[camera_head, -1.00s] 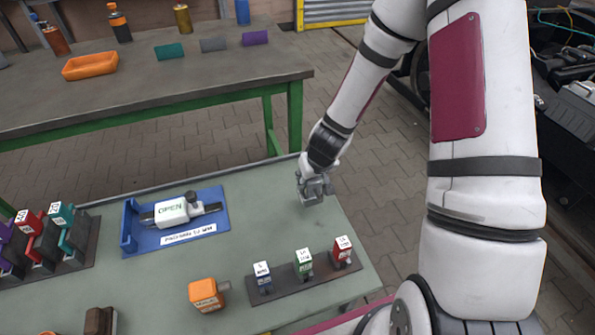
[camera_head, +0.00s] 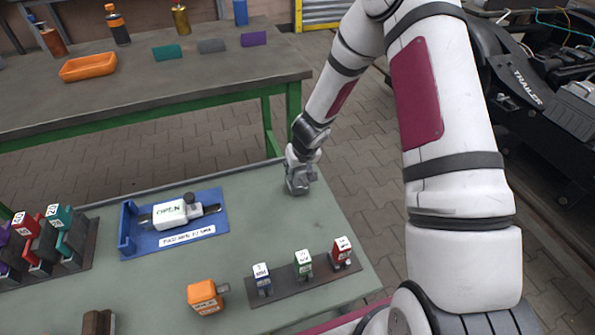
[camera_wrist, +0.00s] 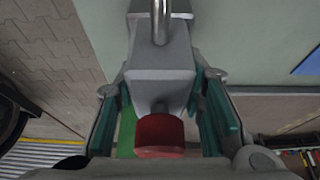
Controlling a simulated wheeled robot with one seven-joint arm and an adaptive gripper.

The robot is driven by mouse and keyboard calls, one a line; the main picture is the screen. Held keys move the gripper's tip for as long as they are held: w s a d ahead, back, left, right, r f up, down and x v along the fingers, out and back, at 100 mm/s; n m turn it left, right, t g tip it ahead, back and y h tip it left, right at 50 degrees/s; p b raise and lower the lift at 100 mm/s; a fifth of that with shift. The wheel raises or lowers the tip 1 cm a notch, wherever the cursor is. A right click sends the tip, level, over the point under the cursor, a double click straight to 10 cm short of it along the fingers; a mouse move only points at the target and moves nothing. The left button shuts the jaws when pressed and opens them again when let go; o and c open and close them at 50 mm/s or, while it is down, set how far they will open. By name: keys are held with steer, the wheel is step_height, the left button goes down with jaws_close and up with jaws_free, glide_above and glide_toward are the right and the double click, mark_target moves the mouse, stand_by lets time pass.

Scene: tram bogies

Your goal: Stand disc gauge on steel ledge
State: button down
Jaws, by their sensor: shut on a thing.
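My gripper (camera_head: 299,182) is over the right end of the green-grey table in the head view. In the wrist view my gripper (camera_wrist: 165,100) is shut, its teal pads on either side of a grey metal piece (camera_wrist: 160,90). This piece has a bright rod at the top of the picture and a rounded red end at the bottom. No disc face shows, so I cannot tell whether it is the disc gauge. In the head view the wrist hides most of the held piece. I cannot pick out the steel ledge with certainty.
A blue tray (camera_head: 127,226) holds a white device marked OPEN. A dark rack (camera_head: 290,292) holds three tagged blocks, and an orange block (camera_head: 204,297) stands near it. Dark bogie machinery marked TRAILER (camera_head: 515,88) is at the right.

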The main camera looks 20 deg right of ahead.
steer(key=shift+f, duration=0.2)
steer(key=shift+f, duration=0.15)
steer(key=c, duration=1.2)
jaws_free()
steer(key=shift+c, duration=0.2)
steer(key=shift+o, duration=0.9)
